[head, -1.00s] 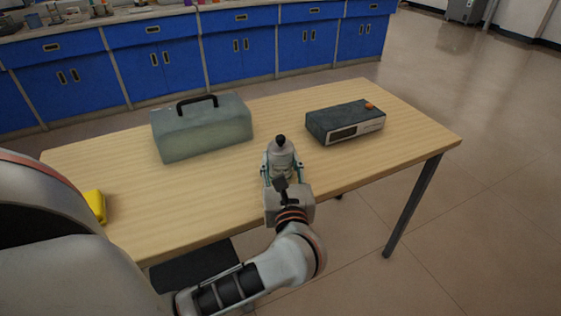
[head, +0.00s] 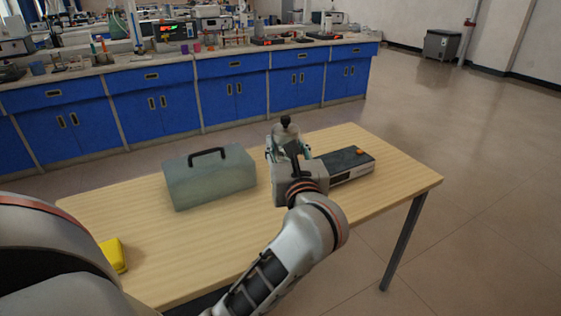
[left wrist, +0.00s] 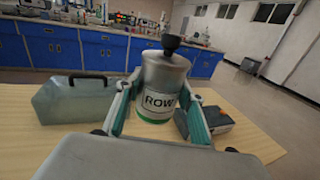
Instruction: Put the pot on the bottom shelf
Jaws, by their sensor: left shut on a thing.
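The pot is a small silvery canister (left wrist: 165,75) with a black knob on top, a white label reading "ROW" and a green band at its base. In the head view the pot (head: 286,132) shows above my left gripper (head: 284,150), which hides its lower part. My left gripper (left wrist: 160,108) is shut on the pot, with a finger on each side, and holds it upright above the table (head: 235,240). My right gripper is not in view. No shelf can be made out clearly.
A grey-green toolbox (head: 210,180) with a black handle stands left of the gripper. A dark box device (head: 346,163) with an orange knob sits to its right. A yellow object (head: 113,256) lies at the table's left. Blue cabinets (head: 150,115) line the back.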

